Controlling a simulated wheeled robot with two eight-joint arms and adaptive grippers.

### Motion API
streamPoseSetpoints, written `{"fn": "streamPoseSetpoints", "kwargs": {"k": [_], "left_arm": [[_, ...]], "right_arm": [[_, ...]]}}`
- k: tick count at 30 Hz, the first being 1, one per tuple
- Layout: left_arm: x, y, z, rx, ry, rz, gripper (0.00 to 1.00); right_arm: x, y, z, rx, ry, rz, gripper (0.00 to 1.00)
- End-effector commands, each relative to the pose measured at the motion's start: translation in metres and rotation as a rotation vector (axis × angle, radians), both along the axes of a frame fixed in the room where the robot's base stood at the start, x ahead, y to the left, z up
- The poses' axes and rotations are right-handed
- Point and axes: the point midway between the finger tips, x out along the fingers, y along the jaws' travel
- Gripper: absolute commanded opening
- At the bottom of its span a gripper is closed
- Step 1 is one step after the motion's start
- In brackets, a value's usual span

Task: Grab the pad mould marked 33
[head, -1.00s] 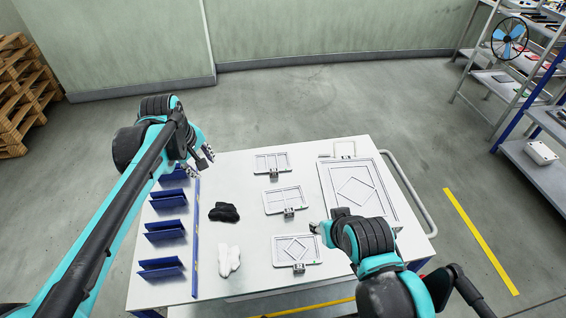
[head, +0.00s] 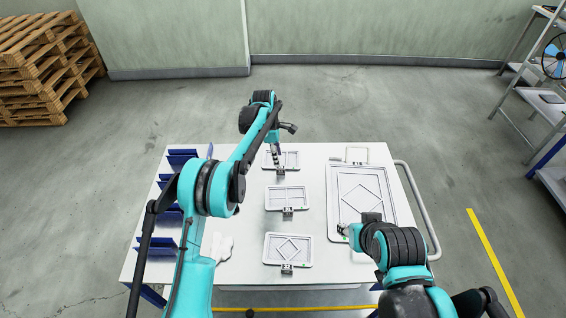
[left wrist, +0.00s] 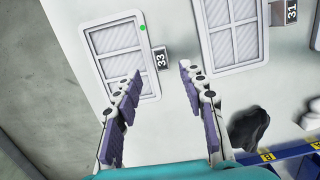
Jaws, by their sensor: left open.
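The pad mould marked 33 (left wrist: 122,45) is a pale framed plate with ribbed panels, a green dot and a black-and-white 33 tag (left wrist: 161,59) on its side. In the head view this mould (head: 291,158) lies at the far end of the table's column of plates. My left gripper (left wrist: 160,71) is open, with its fingers pointing at the tag, one on each side of it, and nothing held between them. In the head view my left gripper (head: 278,157) is over this mould and hides part of it. My right gripper (head: 343,231) is by the large plate; its jaws are too small to read.
A similar plate tagged 31 (left wrist: 235,30) lies beside it, the middle plate (head: 287,197) in the head view. A diamond plate (head: 273,253) lies nearer, a large framed plate (head: 343,178) at right. A black glove (left wrist: 247,126) and blue rail (left wrist: 287,152) lie at the side.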

Motion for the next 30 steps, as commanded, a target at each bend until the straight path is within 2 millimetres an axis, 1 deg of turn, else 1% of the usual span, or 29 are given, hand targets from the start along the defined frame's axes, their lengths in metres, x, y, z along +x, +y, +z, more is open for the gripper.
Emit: {"fn": "streamPoseSetpoints", "kwargs": {"k": [1, 5, 9, 12, 19, 20, 21, 23, 24, 30], "left_arm": [[0.0, -0.001, -0.006, 0.0, 0.0, -0.001, 0.41], [-0.002, -0.004, -0.019, 0.0, -0.001, -0.002, 0.41], [-0.003, -0.009, -0.042, 0.0, -0.001, -0.003, 0.41], [-0.003, -0.01, -0.053, 0.0, -0.001, -0.003, 0.41], [-0.003, -0.011, -0.054, 0.0, -0.002, -0.003, 0.41], [-0.003, -0.011, -0.054, 0.0, -0.002, -0.003, 0.36], [-0.003, -0.011, -0.054, 0.0, -0.002, -0.003, 0.26], [-0.003, -0.011, -0.054, 0.0, -0.002, -0.003, 0.1], [-0.003, -0.011, -0.054, 0.0, -0.002, -0.003, 0.0], [-0.003, -0.01, -0.053, 0.0, -0.002, -0.003, 0.0]], "right_arm": [[0.0, 0.0, -0.003, 0.0, 0.0, 0.0, 0.4], [0.0, 0.0, -0.009, 0.0, 0.0, 0.0, 0.4], [0.0, 0.0, -0.02, 0.0, 0.0, 0.0, 0.4], [0.0, 0.0, -0.023, 0.0, 0.0, 0.0, 0.4], [0.0, 0.0, -0.022, 0.0, 0.0, 0.0, 0.4], [0.0, 0.0, -0.022, 0.0, 0.0, 0.0, 0.4], [0.0, 0.0, -0.022, 0.0, 0.0, 0.0, 0.4], [0.0, 0.0, -0.022, 0.0, 0.0, 0.0, 0.4], [0.0, 0.0, -0.022, 0.0, 0.0, 0.0, 0.4], [0.0, 0.0, -0.022, 0.0, 0.0, 0.0, 0.4]]}}
